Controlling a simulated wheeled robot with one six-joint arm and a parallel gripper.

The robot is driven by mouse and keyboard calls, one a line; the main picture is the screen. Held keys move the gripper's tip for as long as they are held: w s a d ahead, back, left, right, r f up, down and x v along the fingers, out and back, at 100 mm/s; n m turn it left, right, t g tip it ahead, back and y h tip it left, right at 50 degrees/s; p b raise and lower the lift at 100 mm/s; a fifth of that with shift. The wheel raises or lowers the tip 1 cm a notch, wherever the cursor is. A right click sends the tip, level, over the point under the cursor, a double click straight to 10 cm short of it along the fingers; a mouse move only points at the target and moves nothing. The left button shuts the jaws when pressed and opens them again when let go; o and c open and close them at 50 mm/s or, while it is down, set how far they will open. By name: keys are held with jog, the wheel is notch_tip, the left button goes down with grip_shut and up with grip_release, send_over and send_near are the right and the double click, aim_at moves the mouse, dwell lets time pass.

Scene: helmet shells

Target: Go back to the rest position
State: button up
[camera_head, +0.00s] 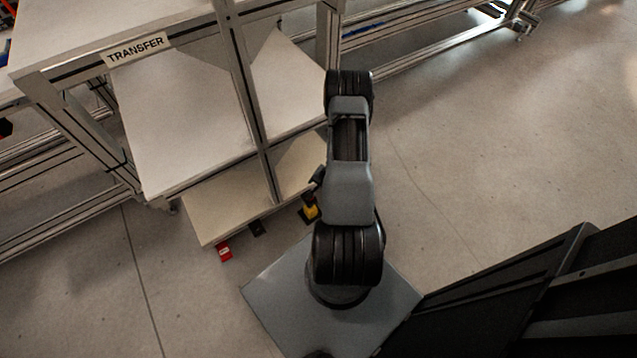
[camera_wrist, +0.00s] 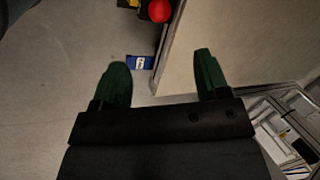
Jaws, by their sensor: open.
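My gripper (camera_wrist: 160,82) shows in the wrist view with its two dark green fingers well apart and nothing between them. Beyond the fingers are the grey floor and the edge of a pale panel (camera_wrist: 240,45). In the head view my arm stands up from its grey base plate and is folded, with its upper part reaching toward the table. The gripper itself is hidden in that view.
A metal-framed table labelled TRANSFER (camera_head: 138,49) with pale shelves (camera_head: 180,120) stands left of my arm, close to it. A yellow and black part (camera_head: 310,211) and a red part (camera_head: 224,252) sit at its lower edge. A red knob (camera_wrist: 159,10) and a blue label (camera_wrist: 139,62) show in the wrist view. Open floor (camera_head: 470,150) lies to the right.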

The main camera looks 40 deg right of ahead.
dwell(0.3)
jog(key=s+d+r+n+g+h, duration=0.1)
jog(key=s+r+n+g, duration=0.1)
jog(key=s+n+g, duration=0.3)
notch_tip(320, 180, up, 14)
jog(key=s+f+n+g+h+p, duration=0.1)
jog(key=n+h+p, duration=0.1)
jog(key=p, duration=0.2)
jog(key=a+r+n+t+p, duration=0.2)
jog(key=a+r+p, duration=0.5)
jog(key=r, duration=1.1)
jog(key=a+r+n+t+y+p, duration=0.1)
jog(key=a+r+p, duration=0.6)
jog(key=r, duration=1.1)
jog(key=s+a+r+n+t+p, duration=0.1)
jog(key=a+r+n+p, duration=0.3)
jog(key=a+r, duration=0.5)
notch_tip(320, 180, up, 9)
jog(key=t+p, duration=0.1)
jog(key=p, duration=0.1)
jog(key=shift+r+t+y+p, duration=0.2)
jog(key=shift+t+y+p, duration=0.1)
jog(key=shift+y+p, duration=0.1)
jog(key=shift+a, duration=0.2)
jog(key=shift+c, duration=0.2)
